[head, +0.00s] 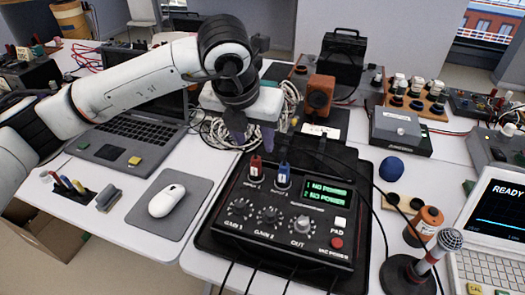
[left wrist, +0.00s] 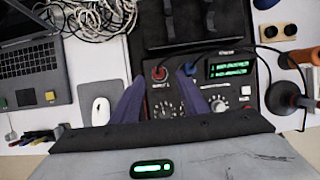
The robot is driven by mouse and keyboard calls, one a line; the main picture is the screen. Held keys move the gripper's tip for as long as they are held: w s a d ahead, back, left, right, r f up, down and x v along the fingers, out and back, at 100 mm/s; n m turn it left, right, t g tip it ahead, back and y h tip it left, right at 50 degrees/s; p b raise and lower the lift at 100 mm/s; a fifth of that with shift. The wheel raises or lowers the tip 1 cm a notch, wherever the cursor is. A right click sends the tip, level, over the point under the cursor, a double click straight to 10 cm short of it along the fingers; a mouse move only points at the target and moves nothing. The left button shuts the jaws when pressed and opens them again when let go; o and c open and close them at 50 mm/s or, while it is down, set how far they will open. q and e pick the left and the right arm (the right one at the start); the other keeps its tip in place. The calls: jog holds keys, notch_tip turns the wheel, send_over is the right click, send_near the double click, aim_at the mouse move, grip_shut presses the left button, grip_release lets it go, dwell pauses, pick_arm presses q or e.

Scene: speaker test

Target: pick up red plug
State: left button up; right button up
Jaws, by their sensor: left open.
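The red plug (head: 255,168) stands upright in the left input at the back of the black preamp box (head: 240,190). A blue plug (head: 283,176) stands just right of it. In the left wrist view the red plug (left wrist: 159,74) shows between the two purple fingers, toward their tips. My left gripper (head: 254,138) is open and empty, pointing down above and behind the plugs in the head view. It also shows in the left wrist view (left wrist: 160,82). The blue plug is at least partly hidden by the right finger there. My right gripper is not in view.
A white mouse (head: 167,200) on a grey pad and a laptop (head: 135,140) lie to the left. Cables run behind and over the box.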

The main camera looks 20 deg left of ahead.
aim_at(255, 159)
pick_arm(q)
jog(key=x, duration=0.3)
jog(key=shift+s+f, duration=0.25)
jog(key=shift+f, duration=0.35)
jog(key=x, duration=0.3)
jog(key=p+x, duration=0.1)
jog(key=x, duration=0.1)
jog(key=shift+a+f, duration=0.2)
jog(key=shift+a, duration=0.05)
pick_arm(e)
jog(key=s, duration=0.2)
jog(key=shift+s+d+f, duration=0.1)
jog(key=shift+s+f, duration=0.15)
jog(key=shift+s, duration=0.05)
pick_arm(q)
grip_shut()
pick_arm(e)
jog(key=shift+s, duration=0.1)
